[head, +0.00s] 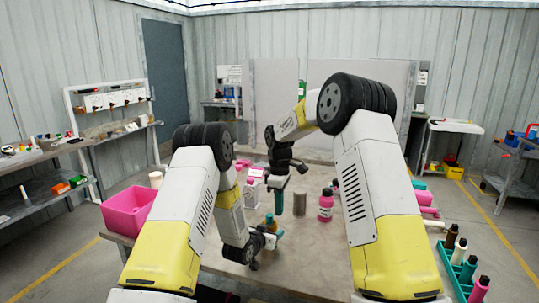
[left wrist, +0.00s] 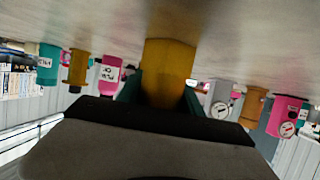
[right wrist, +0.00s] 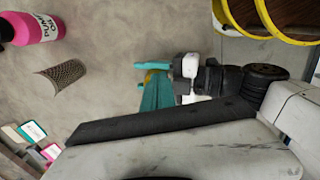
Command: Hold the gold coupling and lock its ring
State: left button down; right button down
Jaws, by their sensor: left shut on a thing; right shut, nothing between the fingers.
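The gold coupling (head: 270,221) is low over the table in the middle of the head view. My left gripper (head: 273,238) is shut on it from the side. In the left wrist view the gold coupling (left wrist: 170,65) fills the space between the teal fingers. My right gripper (head: 279,205) points down, shut and empty, above and slightly behind the coupling. In the right wrist view, its teal fingers (right wrist: 157,97) partly cover the gold coupling (right wrist: 150,76). The coupling's ring cannot be made out separately.
A pink bottle (head: 325,208) and a brown mesh cylinder (head: 299,203) stand right of the coupling. A pink bin (head: 130,208) is at the table's left. A teal rack (head: 447,262) with several bottles is at the right. Pumps in several colours appear in the left wrist view.

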notch_tip(320, 180, down, 7)
jog(key=shift+r, duration=0.15)
dwell(0.4)
jog(key=shift+w+a, duration=0.15)
jog(key=shift+a, duration=0.05)
dwell(0.4)
jog(key=shift+w+d, duration=0.15)
jog(key=shift+w, duration=0.25)
jog(key=shift+w+d, duration=0.2)
jog(key=shift+w, duration=0.65)
jog(key=shift+w+a+r, duration=0.1)
jog(key=shift+w+a, duration=0.05)
jog(key=shift+w, duration=0.1)
dwell(0.4)
